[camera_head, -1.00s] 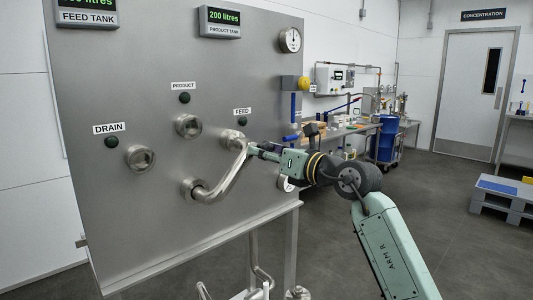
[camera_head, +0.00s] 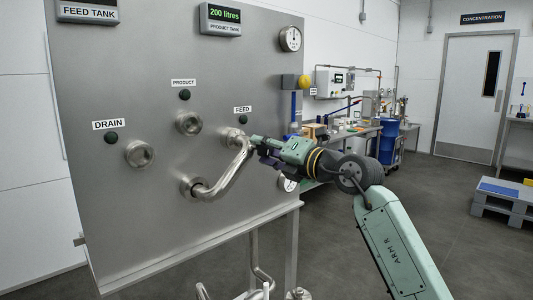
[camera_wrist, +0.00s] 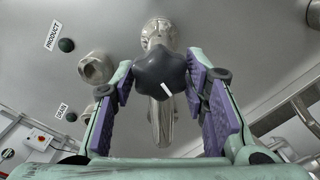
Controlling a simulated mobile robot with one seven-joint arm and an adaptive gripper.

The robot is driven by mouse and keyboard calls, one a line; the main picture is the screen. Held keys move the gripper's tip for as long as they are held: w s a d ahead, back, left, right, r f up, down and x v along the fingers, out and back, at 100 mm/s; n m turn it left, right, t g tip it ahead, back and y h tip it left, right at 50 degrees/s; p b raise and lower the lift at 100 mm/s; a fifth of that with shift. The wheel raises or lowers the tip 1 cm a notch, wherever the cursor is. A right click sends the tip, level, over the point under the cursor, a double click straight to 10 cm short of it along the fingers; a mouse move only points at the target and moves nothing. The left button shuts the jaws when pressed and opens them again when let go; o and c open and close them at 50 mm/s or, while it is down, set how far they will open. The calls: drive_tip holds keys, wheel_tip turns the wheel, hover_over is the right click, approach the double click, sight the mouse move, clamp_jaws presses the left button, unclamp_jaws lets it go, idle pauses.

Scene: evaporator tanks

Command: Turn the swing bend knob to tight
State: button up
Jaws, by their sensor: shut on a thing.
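The swing bend (camera_head: 226,178) is a polished S-shaped pipe on the steel panel. Its upper end sits at the port under the FEED label (camera_head: 242,109), and its lower end is at a port lower left. In the wrist view the swing bend knob (camera_wrist: 160,72) is dark and lobed with a white pointer mark. My gripper (camera_wrist: 161,78) has its two purple-padded fingers closed on either side of the knob. In the head view my gripper (camera_head: 257,146) reaches the bend's upper end from the right and hides the knob there.
The DRAIN port (camera_head: 139,154) and the PRODUCT port (camera_head: 188,123) are open on the panel to the left. A gauge (camera_head: 290,38) is at the panel's upper right. A bench with equipment and a blue drum (camera_head: 388,142) stand behind my arm.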

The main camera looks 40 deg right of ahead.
drive_tip(key=m+b, duration=0.1)
drive_tip(key=m, duration=0.5)
drive_tip(key=shift+r, duration=0.15)
drive_tip(key=m, duration=0.6)
drive_tip(key=shift+r+m, duration=0.15)
drive_tip(key=shift+m, duration=0.25)
drive_tip(key=m, duration=0.6)
drive_tip(key=shift+d+r+p, duration=0.1)
drive_tip(key=shift+r+p, duration=0.1)
drive_tip(key=shift+p, duration=0.15)
drive_tip(key=m+p, duration=0.1)
drive_tip(key=m, duration=0.2)
drive_tip(key=shift+p, duration=0.4)
drive_tip(key=shift+m+p, duration=0.45)
drive_tip(key=shift+m, duration=0.45)
drive_tip(key=o, duration=1.1)
drive_tip(key=shift+f, duration=0.15)
drive_tip(key=shift+o, duration=0.2)
